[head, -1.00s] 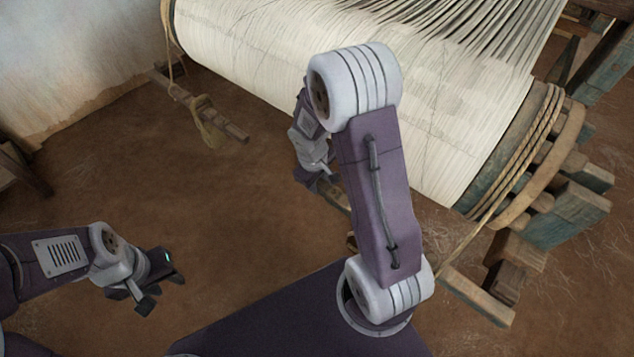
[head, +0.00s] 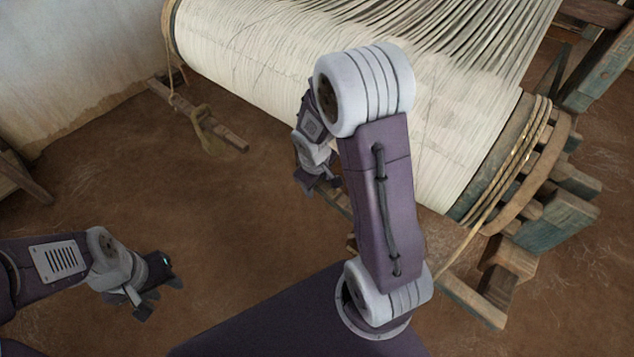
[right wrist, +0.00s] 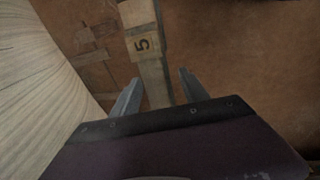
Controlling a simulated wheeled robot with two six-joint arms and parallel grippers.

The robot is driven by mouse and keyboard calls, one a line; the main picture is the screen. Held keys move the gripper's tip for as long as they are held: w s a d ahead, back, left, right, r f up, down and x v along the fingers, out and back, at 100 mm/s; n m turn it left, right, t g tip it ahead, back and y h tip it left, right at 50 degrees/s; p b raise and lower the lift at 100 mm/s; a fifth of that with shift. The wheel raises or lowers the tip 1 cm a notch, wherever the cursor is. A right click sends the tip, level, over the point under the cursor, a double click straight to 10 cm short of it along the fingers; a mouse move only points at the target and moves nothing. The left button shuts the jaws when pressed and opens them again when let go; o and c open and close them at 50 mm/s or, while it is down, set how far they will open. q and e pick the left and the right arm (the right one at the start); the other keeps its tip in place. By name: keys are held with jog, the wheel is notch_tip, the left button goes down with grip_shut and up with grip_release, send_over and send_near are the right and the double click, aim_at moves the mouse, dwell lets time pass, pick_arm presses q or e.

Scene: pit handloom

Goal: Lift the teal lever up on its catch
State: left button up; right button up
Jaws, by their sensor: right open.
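My right gripper (right wrist: 155,92) is open in the right wrist view. Its two fingers stand either side of a pale wooden bar (right wrist: 154,78) marked with a "5", and I see no grip on it. In the head view my right gripper (head: 318,188) is low beside the cloth beam, partly hidden by my own arm. I cannot pick out the teal lever or its catch for certain. Teal-painted wood (head: 550,222) shows at the beam's right end. My left gripper (head: 160,298) is open and empty over the floor at the lower left.
The wide roll of pale threads (head: 270,70) fills the upper middle. Rope (head: 512,165) is wound at its right end, beside wooden blocks. A wooden piece with a cord loop (head: 205,125) lies at the left. The earth floor (head: 230,220) between my arms is clear.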

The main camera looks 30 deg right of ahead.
jog(key=p+v, duration=0.3)
jog(key=v, duration=0.5)
jog(key=shift+s, duration=0.1)
jog(key=c, duration=0.4)
jog(key=shift+s+n, duration=0.1)
jog(key=shift+n, duration=0.6)
jog(key=c, duration=0.5)
jog(key=n, duration=0.2)
jog(key=shift+s+n, duration=0.3)
jog(key=shift+s, duration=0.1)
grip_shut()
notch_tip(320, 180, up, 10)
jog(key=a+n, duration=0.2)
jog(key=n, duration=1.2)
jog(key=b+x, duration=0.2)
jog(key=x, duration=0.2)
jog(key=w+b+x, duration=0.1)
jog(key=b+x, duration=0.1)
jog(key=x, duration=0.3)
jog(key=b+x, duration=0.2)
jog(key=x, duration=0.3)
jog(key=shift+w+f, duration=0.1)
jog(key=shift+w, duration=0.2)
